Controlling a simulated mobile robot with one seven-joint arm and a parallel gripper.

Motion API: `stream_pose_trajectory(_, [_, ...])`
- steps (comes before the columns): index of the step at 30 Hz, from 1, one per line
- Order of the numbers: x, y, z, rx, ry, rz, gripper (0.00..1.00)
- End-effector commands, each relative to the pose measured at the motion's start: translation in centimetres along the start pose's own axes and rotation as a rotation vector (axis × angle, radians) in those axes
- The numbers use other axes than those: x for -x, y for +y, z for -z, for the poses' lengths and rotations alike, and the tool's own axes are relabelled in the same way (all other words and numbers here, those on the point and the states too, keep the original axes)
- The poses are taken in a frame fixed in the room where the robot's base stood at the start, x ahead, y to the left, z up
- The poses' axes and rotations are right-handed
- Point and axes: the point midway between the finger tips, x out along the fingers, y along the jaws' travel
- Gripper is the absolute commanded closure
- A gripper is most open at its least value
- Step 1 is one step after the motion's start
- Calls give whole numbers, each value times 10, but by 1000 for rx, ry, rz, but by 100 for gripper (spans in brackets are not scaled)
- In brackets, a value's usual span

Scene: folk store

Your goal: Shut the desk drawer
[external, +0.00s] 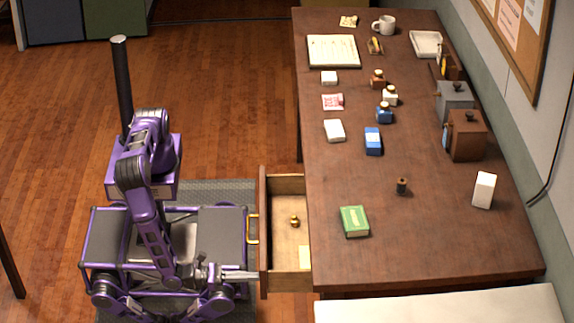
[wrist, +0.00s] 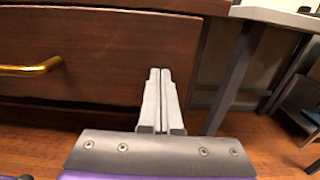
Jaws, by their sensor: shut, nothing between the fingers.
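The desk drawer (external: 290,230) is pulled out from the left side of the wooden desk (external: 400,245). Inside it lie a small brass-coloured object (external: 294,221) and a pale yellow item (external: 305,257). Its brass handle (external: 252,229) is on the front panel and also shows at the left of the wrist view (wrist: 30,67). My gripper (external: 258,275) is shut and empty, at the lower end of the drawer front. In the wrist view my gripper's fingertips (wrist: 159,72) overlap the front panel (wrist: 100,45) near its right end; I cannot tell whether they touch it.
The desk top holds a green book (external: 354,221), a dark spool (external: 402,186), a white box (external: 484,190), a blue box (external: 373,141) and brown and grey boxes near the wall. A pale surface (external: 440,306) lies in front of the desk. A desk leg (wrist: 235,80) stands right of the drawer.

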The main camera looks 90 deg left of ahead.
Motion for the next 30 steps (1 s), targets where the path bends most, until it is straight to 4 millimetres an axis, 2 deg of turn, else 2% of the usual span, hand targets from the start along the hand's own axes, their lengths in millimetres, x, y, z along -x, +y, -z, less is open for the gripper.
stream_pose_trajectory(1, [-16, 2, 1, 0, -3, -5, 100])
stream_pose_trajectory(6, [-62, 2, 2, 1, -2, -5, 100])
stream_pose_trajectory(15, [-125, 1, 1, -1, -1, -3, 100])
stream_pose_trajectory(21, [-148, 1, 1, 0, -1, -2, 100])
stream_pose_trajectory(30, [-160, 0, -1, 1, -2, 0, 100])
